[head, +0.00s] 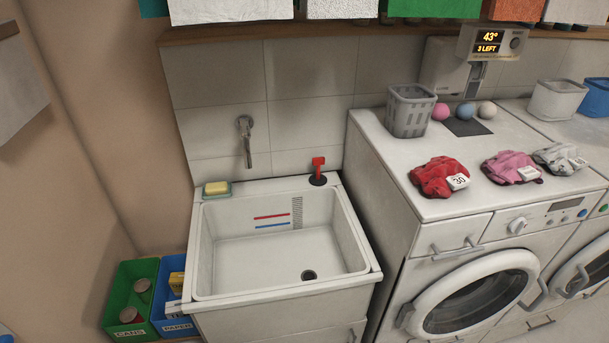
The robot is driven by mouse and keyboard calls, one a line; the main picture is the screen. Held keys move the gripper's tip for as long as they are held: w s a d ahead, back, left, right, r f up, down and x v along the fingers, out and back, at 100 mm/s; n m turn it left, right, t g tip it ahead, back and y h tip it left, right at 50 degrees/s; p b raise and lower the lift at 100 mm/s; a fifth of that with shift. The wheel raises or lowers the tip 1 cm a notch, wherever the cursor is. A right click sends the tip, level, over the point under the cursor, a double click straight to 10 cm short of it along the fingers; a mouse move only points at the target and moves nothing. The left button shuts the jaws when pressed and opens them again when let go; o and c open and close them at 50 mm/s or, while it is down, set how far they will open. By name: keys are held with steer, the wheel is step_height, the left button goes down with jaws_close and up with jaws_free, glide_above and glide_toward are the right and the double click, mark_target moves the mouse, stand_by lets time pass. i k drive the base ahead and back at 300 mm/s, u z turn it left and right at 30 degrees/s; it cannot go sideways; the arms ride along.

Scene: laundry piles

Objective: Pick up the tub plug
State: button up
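The tub plug (318,172) stands upright on the back right corner of the white laundry tub (210,249). It has a red handle on top and a dark round base. The tub's basin is empty, and its dark drain hole (308,275) is open near the front right of the basin floor. Red and blue lines and a scale mark the tub's back wall. My gripper is not in view.
A tap (246,140) hangs over the tub's back. A yellow sponge (217,188) lies on the back left rim. The washing machine (383,185) stands right, bearing a grey basket (409,111) and laundry piles (438,178). Green (115,294) and blue bins (163,318) stand left.

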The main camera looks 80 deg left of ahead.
mark_target(317, 180)
steer(key=u, duration=1)
steer(key=k, duration=0.15)
steer(key=u, duration=2.9)
steer(key=k, duration=1.05)
steer(key=z, duration=1.15)
steer(key=i, duration=1)
steer(key=u, duration=0.15)
